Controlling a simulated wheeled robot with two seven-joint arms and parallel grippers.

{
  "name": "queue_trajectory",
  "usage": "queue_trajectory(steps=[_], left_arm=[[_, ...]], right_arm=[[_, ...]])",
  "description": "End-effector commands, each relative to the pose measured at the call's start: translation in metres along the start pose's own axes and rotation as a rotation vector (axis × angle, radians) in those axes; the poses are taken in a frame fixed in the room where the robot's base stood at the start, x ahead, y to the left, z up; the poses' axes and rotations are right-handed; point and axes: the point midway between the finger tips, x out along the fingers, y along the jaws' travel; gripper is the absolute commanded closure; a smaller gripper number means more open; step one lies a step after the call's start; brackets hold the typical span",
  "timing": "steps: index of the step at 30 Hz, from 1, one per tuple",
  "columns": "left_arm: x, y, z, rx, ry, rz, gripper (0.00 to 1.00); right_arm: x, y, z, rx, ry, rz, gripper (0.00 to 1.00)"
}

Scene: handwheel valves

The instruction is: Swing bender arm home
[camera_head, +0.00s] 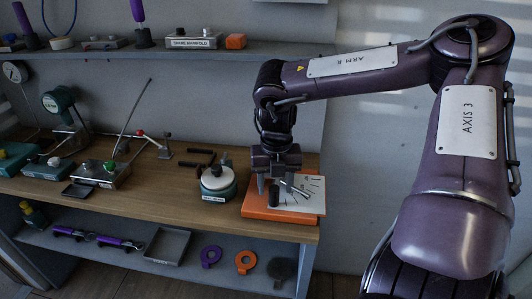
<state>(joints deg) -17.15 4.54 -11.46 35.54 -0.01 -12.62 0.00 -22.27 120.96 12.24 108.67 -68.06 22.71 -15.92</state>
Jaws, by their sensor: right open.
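A low device with an orange base (283,213) and a white marked top plate (311,197) sits near the right front of the wooden bench; it looks like the bender. A small dark lever or rod (296,189) lies across its plate, likely the bender arm, partly hidden by my gripper. My right gripper (275,191) points down over the left part of the plate, its fingers apart. Whether the fingers touch the lever or the plate cannot be told. My left gripper is not in view.
A white-topped round device (217,181) stands just left of the bender. A shelf (130,52) runs above. Purple, orange and grey handwheels (245,262) are on the lower shelf.

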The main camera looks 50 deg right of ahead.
Motion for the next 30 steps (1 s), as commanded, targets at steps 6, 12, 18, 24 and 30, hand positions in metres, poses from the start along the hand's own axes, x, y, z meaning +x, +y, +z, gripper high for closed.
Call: queue_trajectory(steps=[6, 12, 18, 24, 30], left_arm=[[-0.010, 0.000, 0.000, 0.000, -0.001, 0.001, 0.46], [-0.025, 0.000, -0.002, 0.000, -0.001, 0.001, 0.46], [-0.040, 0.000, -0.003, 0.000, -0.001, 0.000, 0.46], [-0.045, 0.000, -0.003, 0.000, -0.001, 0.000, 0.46], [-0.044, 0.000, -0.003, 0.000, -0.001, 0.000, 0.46]], right_arm=[[-0.012, 0.000, 0.000, 0.000, -0.001, 0.000, 0.49], [-0.033, 0.000, 0.000, 0.000, 0.000, -0.001, 0.49], [-0.053, 0.000, 0.000, 0.000, 0.000, -0.002, 0.49], [-0.061, 0.000, 0.000, 0.000, 0.000, -0.001, 0.49], [-0.060, 0.000, 0.000, 0.000, 0.001, -0.001, 0.49]])
